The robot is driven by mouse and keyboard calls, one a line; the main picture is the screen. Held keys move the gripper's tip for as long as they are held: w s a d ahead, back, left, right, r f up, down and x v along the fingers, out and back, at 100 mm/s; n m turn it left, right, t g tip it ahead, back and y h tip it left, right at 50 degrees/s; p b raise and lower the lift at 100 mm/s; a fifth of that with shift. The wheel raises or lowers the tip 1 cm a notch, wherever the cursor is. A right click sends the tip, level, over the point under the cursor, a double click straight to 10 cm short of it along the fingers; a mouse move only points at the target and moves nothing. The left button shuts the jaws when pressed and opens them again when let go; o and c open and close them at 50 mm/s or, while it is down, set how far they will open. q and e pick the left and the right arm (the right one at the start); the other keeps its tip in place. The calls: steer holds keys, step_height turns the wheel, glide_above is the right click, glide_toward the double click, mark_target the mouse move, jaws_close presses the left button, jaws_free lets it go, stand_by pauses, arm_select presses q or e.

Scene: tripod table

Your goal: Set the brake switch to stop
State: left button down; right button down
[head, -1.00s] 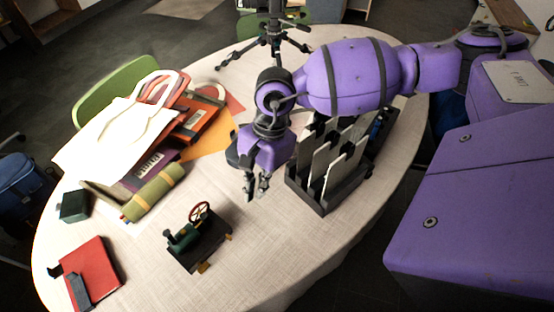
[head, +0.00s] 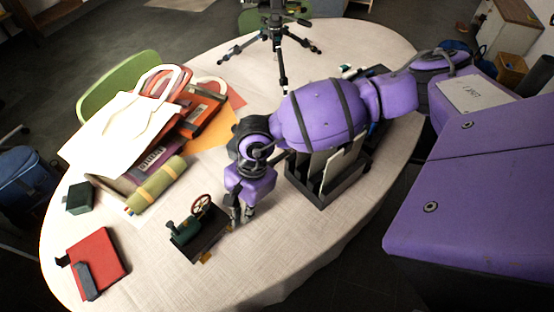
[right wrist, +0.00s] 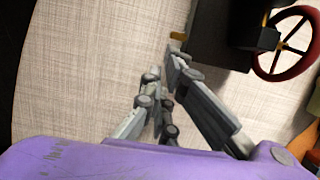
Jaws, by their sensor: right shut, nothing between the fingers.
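A small machine model stands on the table, with a black base (head: 207,243), a green body (head: 182,235) and a red spoked wheel (head: 201,206). A yellow tab (head: 206,258) sticks out at its near edge; I cannot tell whether it is the brake switch or how it is set. My right gripper (head: 242,215) is shut and empty, pointing down close to the right of the base. In the right wrist view the fingers (right wrist: 162,78) are near a small yellow piece (right wrist: 177,37) at the dark base's edge; contact is unclear. The red wheel (right wrist: 286,43) also shows there.
A black rack (head: 318,190) with upright panels stands under my right arm. A white bag (head: 115,140), books and an olive roll (head: 156,184) lie to the left. A red book (head: 98,262) and dark green box (head: 80,198) lie farther left. The near right tabletop is clear.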

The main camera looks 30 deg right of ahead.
mark_target(230, 229)
steer(key=shift+w+r, duration=0.1)
steer(key=a, duration=0.1)
steer(key=s+a, duration=0.1)
steer(key=a, duration=0.1)
steer(key=shift+a, duration=0.2)
steer(key=shift+d, duration=0.1)
